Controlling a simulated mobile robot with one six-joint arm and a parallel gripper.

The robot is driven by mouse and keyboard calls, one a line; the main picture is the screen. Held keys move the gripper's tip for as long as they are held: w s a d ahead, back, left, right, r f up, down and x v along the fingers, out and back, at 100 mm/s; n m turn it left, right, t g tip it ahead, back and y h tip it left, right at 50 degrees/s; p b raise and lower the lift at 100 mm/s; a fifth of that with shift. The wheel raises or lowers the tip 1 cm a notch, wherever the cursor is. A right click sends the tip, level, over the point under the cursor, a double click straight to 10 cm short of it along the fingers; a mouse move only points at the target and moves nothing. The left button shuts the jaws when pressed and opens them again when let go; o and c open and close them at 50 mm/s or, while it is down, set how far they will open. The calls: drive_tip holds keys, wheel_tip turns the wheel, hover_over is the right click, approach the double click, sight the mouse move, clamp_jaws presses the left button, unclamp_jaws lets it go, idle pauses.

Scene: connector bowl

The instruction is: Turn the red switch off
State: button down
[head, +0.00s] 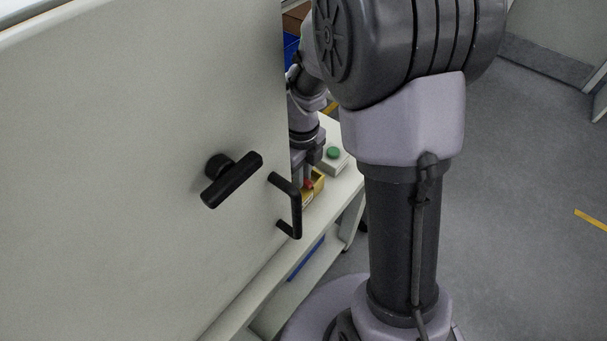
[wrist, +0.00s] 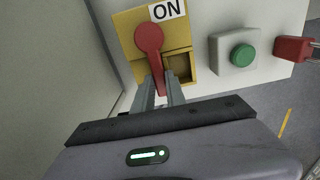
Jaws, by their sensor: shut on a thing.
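The red switch (wrist: 150,38) has a round hub and a lever, and is mounted on a yellow box (wrist: 125,24) with an "ON" label at its top. In the wrist view the lever points down toward my gripper (wrist: 160,88). My gripper's fingers are on either side of the lever's end and shut on it. In the head view only a small red part of the switch (head: 309,184) and part of the yellow box (head: 319,181) show, behind the panel's edge and beside my gripper (head: 302,176).
A green button (wrist: 242,55) on a pale box stands right of the yellow box. A red plug-like piece (wrist: 292,49) with metal prongs lies farther right. A large pale panel (head: 120,150) with a black T-handle (head: 232,180) and a black pull handle (head: 296,210) blocks the left side.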

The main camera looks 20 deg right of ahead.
idle(0.3)
drive_tip(key=c, duration=1.4)
unclamp_jaws()
drive_tip(key=shift+o, duration=0.2)
drive_tip(key=shift+r, duration=0.1)
wheel_tip(320, 180, up, 17)
drive_tip(key=p, duration=0.7)
drive_tip(key=shift+r, duration=0.15)
